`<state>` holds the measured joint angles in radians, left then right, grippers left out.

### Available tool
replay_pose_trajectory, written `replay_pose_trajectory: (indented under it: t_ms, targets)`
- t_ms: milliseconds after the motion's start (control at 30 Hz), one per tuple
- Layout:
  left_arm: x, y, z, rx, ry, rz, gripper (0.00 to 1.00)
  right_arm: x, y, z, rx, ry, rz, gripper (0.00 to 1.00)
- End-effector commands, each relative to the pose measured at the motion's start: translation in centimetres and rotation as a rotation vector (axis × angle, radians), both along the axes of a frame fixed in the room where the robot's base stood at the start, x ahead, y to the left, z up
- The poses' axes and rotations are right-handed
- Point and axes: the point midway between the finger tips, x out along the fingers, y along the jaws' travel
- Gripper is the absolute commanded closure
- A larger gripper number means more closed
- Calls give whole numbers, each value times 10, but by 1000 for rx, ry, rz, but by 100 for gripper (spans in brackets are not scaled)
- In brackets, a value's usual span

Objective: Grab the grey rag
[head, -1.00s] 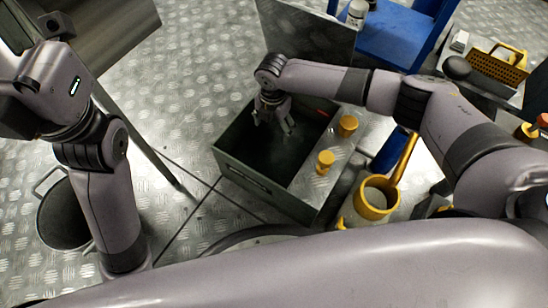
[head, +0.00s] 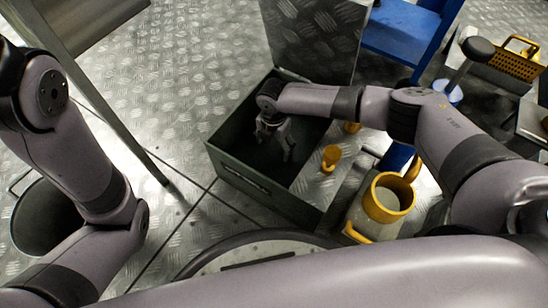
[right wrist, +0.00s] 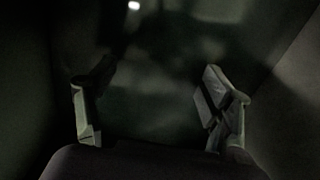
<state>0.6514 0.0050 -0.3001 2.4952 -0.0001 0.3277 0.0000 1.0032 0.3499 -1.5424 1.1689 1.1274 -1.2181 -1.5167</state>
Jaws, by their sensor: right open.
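I cannot make out a grey rag in either view. My right gripper (head: 276,149) reaches down into an open dark green metal box (head: 262,190) on the floor. Its fingers are spread with nothing visible between them. The right wrist view shows the open fingers (right wrist: 150,82) inside the dark box, above a dim, shadowed bottom where no clear object stands out. My left arm is at the left of the head view, and its gripper is out of view.
The box's raised lid (head: 315,35) stands behind the gripper. A yellow knob (head: 331,158) and a yellow-rimmed container (head: 388,197) are right of the box. A dark bucket (head: 45,225) sits at lower left. A blue stand (head: 405,30) is at the back. Tread-plate floor (head: 150,95) is open left of the box.

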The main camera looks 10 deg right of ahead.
Motion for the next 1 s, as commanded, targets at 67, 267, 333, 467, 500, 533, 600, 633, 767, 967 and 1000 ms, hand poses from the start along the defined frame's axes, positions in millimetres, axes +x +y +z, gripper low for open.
replay_pose_trajectory:
  t_ms: [67, 267, 333, 467, 500, 533, 600, 633, 767, 967, 1000]
  targets:
    - [-4, 0, -5, 1, -12, 0, 60, -1, 0, -8, 0, 0, 0, 26]
    - [-11, 0, -25, 1, -29, 1, 60, -3, -1, -33, -1, 1, 1, 26]
    - [-11, 0, -34, 1, -28, 1, 60, -4, -1, -43, -1, 1, 1, 26]
    - [-10, -1, -40, 1, -28, 1, 60, -3, -1, -51, 0, 0, 0, 26]
    - [-10, -1, -40, 1, -28, 1, 60, -3, -1, -51, 0, 0, -1, 26]
    - [-10, -1, -40, 1, -28, 1, 60, -3, -1, -51, 0, 0, -1, 26]
    - [-10, -1, -39, 1, -28, 1, 60, -3, -1, -50, 0, 0, -1, 26]
    - [-10, 0, -38, 1, -28, 1, 60, -3, -1, -50, 0, 0, -1, 26]
    - [-10, -1, -38, 2, -29, 1, 60, -4, -1, -50, -1, 1, -1, 30]
    - [-11, -1, -38, 2, -29, 1, 60, -4, -1, -50, 0, 1, -1, 43]
    - [-11, -1, -38, 2, -29, 1, 60, -4, -1, -50, 0, 1, -1, 46]
